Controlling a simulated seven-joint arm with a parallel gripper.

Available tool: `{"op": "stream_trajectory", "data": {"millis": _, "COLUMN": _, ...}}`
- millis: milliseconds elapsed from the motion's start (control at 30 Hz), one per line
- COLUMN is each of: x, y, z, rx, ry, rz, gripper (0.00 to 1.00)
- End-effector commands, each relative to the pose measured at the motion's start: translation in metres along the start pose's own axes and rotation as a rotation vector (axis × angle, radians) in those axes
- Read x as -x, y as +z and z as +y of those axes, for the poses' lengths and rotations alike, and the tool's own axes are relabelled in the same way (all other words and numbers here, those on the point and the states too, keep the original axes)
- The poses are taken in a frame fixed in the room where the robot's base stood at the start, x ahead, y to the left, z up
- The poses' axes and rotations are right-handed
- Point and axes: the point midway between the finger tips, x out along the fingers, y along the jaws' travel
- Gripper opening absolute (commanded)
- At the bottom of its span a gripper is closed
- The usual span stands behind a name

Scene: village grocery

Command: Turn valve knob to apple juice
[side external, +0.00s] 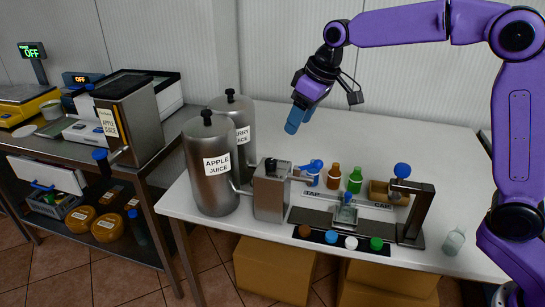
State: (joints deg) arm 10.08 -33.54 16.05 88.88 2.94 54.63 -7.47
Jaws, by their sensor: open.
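A metal valve box (270,192) stands on the white table, beside two steel tanks. A small black knob (271,164) appears on top of it; its pointing direction is too small to tell. The front tank (212,175) is labelled APPLE JUICE; the rear tank (240,118) has a partly hidden label ending in RRY. A blue-handled tap (312,167) sticks out to the right of the box. My gripper (294,124), with blue fingertips, hangs in the air above and behind the box, apart from everything. It is open and appears empty.
Brown (334,177) and green (355,181) bottles stand right of the tap. A dark press (415,210) with a blue knob stands further right. The table's back is clear.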

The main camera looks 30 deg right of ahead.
Motion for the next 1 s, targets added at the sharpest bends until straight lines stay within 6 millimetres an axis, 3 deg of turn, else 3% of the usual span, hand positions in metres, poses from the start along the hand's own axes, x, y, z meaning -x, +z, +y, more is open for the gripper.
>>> {"op": "stream_trajectory", "data": {"millis": 167, "x": -0.003, "y": -0.022, "z": 0.022, "rx": -0.044, "ry": 0.021, "rz": 0.028, "gripper": 0.59}}
{"op": "stream_trajectory", "data": {"millis": 433, "x": -0.018, "y": -0.026, "z": 0.027, "rx": -0.055, "ry": 0.025, "rz": 0.031, "gripper": 0.59}}
{"op": "stream_trajectory", "data": {"millis": 1000, "x": -0.122, "y": -0.028, "z": 0.030, "rx": -0.054, "ry": 0.025, "rz": 0.028, "gripper": 0.59}}
